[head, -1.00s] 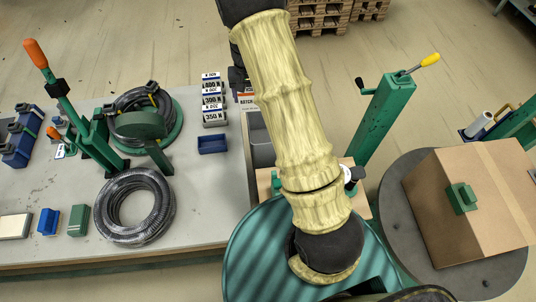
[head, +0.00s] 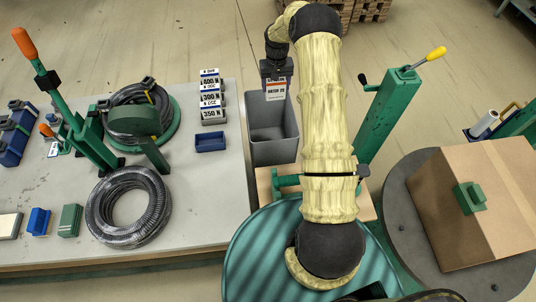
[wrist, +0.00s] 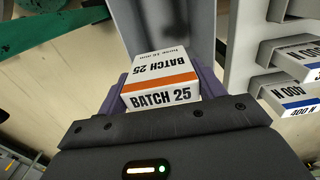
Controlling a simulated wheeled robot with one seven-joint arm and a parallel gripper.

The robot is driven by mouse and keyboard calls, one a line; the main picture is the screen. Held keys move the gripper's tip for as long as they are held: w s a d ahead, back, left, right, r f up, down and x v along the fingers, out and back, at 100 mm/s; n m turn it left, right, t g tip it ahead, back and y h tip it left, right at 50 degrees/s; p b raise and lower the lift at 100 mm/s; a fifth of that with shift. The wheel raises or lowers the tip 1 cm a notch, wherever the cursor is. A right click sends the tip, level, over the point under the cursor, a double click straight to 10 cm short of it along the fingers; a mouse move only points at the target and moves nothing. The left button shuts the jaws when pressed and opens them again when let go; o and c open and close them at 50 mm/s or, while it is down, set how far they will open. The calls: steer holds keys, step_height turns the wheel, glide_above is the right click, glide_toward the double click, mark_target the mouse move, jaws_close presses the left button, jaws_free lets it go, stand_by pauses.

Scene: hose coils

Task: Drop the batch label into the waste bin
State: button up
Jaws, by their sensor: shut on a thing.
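The batch label (head: 276,88) is a small white block with an orange stripe and "BATCH 25" on it. My gripper (head: 275,72) is shut on it and holds it over the far end of the waste bin. In the wrist view the label (wrist: 160,82) sits between the purple fingers of my gripper (wrist: 160,88). The grey waste bin (head: 273,154) stands open beside the table's right edge, and its visible interior looks empty. In the wrist view a grey wall of the bin (wrist: 172,22) shows beyond the label.
The table (head: 208,180) holds white weight-marked blocks (head: 210,98), a blue tray (head: 210,142) and hose coils (head: 130,207). A green post with a yellow-handled lever (head: 388,110) stands right of the bin. A cardboard box (head: 475,205) sits farther right.

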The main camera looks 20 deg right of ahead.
mark_target(275, 95)
steer(key=shift+f+b, duration=1.65)
steer(key=shift+f, duration=1.3)
steer(key=o, duration=1.1)
steer(key=shift+r, duration=0.1)
step_height(275, 95, up, 17)
steer(key=shift+r+b, duration=0.15)
steer(key=shift+b, duration=1.05)
